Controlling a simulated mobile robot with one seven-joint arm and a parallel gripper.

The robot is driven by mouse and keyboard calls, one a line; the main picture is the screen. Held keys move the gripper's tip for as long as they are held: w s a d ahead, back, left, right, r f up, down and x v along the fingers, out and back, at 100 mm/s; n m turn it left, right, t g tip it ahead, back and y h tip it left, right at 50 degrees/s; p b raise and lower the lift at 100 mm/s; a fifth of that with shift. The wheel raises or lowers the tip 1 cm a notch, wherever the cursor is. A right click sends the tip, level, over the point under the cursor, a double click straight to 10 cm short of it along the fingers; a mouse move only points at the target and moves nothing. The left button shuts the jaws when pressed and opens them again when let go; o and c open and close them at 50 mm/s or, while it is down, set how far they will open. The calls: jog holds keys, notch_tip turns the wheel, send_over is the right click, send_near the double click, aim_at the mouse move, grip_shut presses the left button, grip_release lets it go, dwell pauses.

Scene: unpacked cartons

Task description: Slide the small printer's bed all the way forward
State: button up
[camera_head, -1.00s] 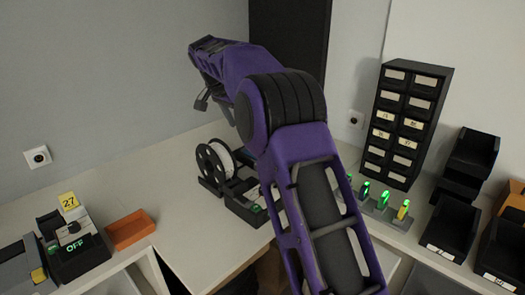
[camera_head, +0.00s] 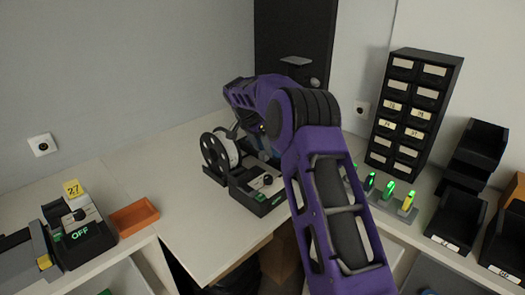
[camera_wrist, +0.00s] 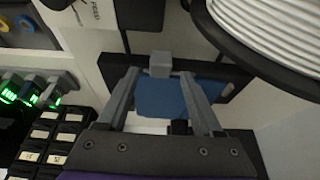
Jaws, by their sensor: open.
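The small printer (camera_head: 258,194) stands on the white table in the head view, a dark base with a grey front panel, knob and green label. My arm covers much of its rear. In the wrist view its blue bed (camera_wrist: 172,98) lies between and beyond the fingers of my gripper (camera_wrist: 161,74), in a dark frame. A small grey block (camera_wrist: 160,63) at the bed's edge sits between the fingertips. My gripper is open, one finger on each side of the block. I cannot tell whether either finger touches it.
A white filament spool (camera_head: 222,150) on a dark stand is close beside the printer; it also looms at upper right in the wrist view (camera_wrist: 275,30). A drawer cabinet (camera_head: 412,105) and green-lit holders (camera_head: 387,193) stand right. An orange tray (camera_head: 134,217) is left.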

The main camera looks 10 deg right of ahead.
jog(key=shift+x, duration=0.95)
grip_shut()
dwell(0.8)
